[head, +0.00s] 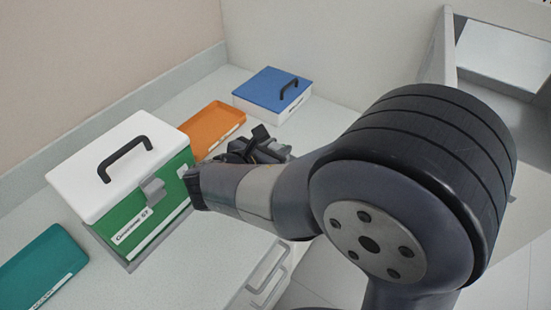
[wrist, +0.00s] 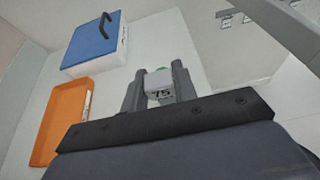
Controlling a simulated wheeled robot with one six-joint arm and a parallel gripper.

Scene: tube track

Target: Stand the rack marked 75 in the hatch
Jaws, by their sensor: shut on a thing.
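The rack marked 75 (wrist: 160,90) shows in the wrist view as a small white piece with a dark 75 on its face and some green at its top. My gripper (wrist: 157,78) is shut on it, with one grey finger on each side. In the head view my gripper (head: 257,146) is a dark shape above the bench, to the right of the green box; the rack cannot be made out there. No hatch can be identified for certain. A pale recess (head: 503,50) shows at the upper right of the head view, beyond a partition.
A green box with a white lid (head: 122,160) stands left of my gripper. An orange tray (head: 214,128) and a blue-lidded box (head: 272,92) lie behind it. A teal tray (head: 42,268) is at lower left. A partition wall (head: 437,50) rises at right. Bare bench shows between them.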

